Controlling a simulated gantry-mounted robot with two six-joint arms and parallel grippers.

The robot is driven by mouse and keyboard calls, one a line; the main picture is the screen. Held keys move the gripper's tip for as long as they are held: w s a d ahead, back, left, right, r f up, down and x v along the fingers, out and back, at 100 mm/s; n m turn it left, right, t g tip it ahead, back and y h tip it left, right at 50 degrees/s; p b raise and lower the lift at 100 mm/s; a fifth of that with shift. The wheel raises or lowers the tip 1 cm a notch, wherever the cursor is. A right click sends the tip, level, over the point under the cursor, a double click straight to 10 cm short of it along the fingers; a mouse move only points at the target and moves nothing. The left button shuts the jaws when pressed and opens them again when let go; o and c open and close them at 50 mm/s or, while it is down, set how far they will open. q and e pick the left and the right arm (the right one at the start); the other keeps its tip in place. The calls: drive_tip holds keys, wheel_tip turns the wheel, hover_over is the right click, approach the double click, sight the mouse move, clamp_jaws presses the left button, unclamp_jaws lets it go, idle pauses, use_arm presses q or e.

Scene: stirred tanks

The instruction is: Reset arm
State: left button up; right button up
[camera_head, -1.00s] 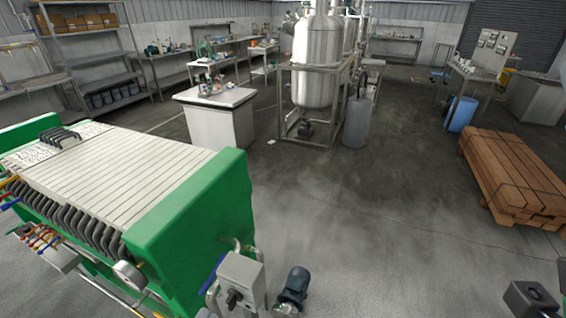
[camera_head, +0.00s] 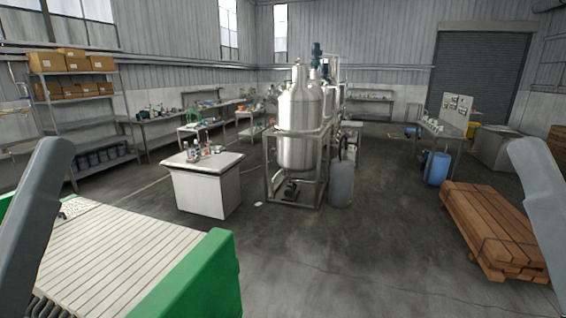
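My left arm shows as a grey link at the left edge of the head view, in front of the green and white plate press (camera_head: 130,260). My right arm shows as a grey link at the right edge, in front of the wooden beams (camera_head: 490,230). Neither gripper shows in the picture, so whether they are open or shut is hidden. Steel stirred tanks (camera_head: 300,130) stand upright in a frame at the centre, well away from both arms.
A white cabinet (camera_head: 205,190) with small items on top stands left of the tanks. A grey cylinder (camera_head: 341,184) stands beside them. A blue drum (camera_head: 437,168) is at the right. Shelves (camera_head: 85,125) line the left wall. The front-centre floor (camera_head: 350,260) is clear.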

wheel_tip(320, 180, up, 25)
drive_tip(key=p, duration=2.2)
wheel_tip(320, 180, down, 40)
drive_tip(key=b, duration=4)
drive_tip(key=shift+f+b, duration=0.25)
drive_tip(key=shift+b, duration=0.1)
